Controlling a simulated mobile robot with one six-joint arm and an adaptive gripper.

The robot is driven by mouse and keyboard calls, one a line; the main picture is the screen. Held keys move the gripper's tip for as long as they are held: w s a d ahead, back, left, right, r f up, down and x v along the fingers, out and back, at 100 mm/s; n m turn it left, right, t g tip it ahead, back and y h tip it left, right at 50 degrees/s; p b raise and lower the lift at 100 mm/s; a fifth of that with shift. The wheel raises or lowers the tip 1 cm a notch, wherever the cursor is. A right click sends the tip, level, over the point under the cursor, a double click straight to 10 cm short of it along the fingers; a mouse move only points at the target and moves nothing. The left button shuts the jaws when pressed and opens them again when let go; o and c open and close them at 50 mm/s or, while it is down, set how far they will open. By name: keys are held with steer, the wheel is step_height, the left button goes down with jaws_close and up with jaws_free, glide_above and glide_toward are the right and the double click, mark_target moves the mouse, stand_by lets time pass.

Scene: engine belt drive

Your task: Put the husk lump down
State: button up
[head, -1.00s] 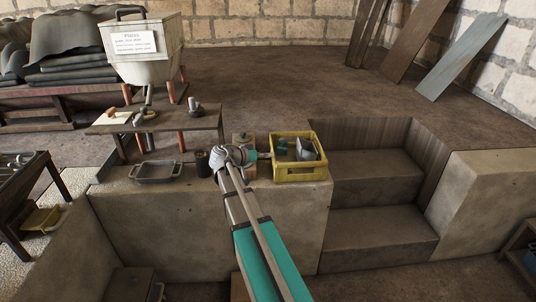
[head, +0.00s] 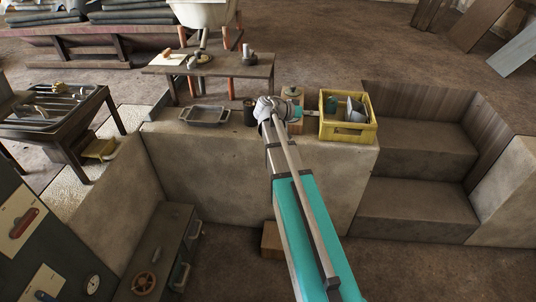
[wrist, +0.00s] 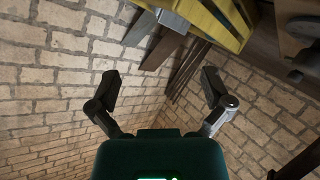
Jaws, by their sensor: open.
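My gripper (wrist: 165,82) is open in the wrist view, with its two dark fingers spread apart and nothing visible between them. In the head view my gripper is small and partly hidden by my wrist, above the stone ledge (head: 235,151) and just left of the yellow crate (head: 348,133). The crate holds a grey piece and a dark teal piece. Part of the crate also shows at the top of the wrist view (wrist: 217,22). I cannot make out a husk lump for certain in either view.
A lidded wooden pot (head: 291,94) stands behind my gripper, left of the crate. A dark cup (head: 250,113) and a metal tray (head: 204,116) are on the ledge to the left. A low bench (head: 215,68) stands behind. Steps (head: 415,152) lie to the right.

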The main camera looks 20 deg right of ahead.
steer(key=s+a+f+n+y, duration=0.4)
steer(key=s+a, duration=0.1)
steer(key=a, duration=0.6)
steer(key=s+a+f+n+y, duration=0.4)
steer(key=s+a+y, duration=0.1)
steer(key=a, duration=0.6)
steer(key=s+a+f+n+y, duration=0.4)
steer(key=s+a+y, duration=0.1)
steer(key=a, duration=0.6)
steer(key=shift+s+a, duration=0.15)
steer(key=shift+s, duration=0.25)
step_height(320, 180, up, 35)
steer(key=p, duration=3.5)
steer(key=shift+f, duration=0.15)
